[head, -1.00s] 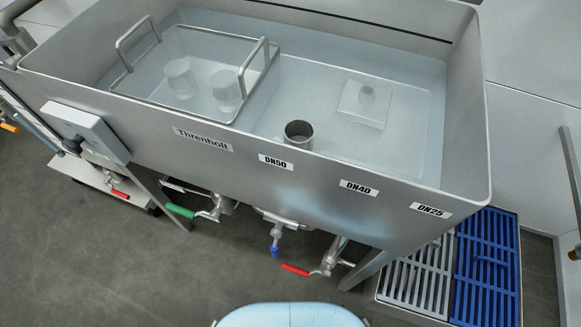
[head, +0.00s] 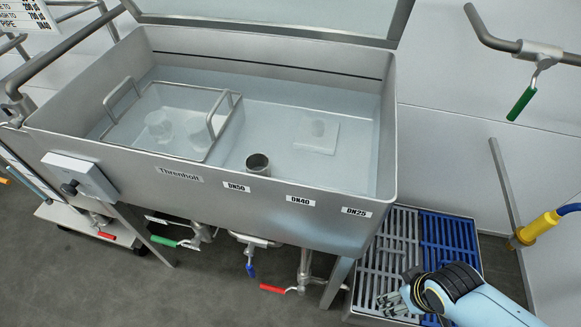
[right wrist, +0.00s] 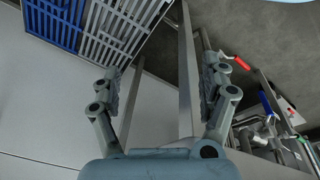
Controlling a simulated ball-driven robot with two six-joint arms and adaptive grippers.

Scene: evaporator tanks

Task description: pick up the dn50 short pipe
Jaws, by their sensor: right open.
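A short, upright, open-topped steel pipe (head: 258,163) stands inside the steel tank (head: 290,200) at its front wall, just behind the DN50 label (head: 236,188). My right gripper (head: 388,301) is at the lower right in the head view, outside the tank and over the slatted grates. It is far to the right of the pipe and empty. In the right wrist view its two fingers (right wrist: 160,88) are spread apart with nothing between them. The pipe cannot be made out there. My left gripper is not in view.
A wire-handled basket (head: 215,122) with cylindrical pieces sits in the tank's left part. A pale block (head: 317,134) lies at the right. DN40 (head: 300,201) and DN25 (head: 356,212) labels mark the front wall. Valves with red handles (head: 272,288) hang below. A blue grate (head: 452,240) lies right.

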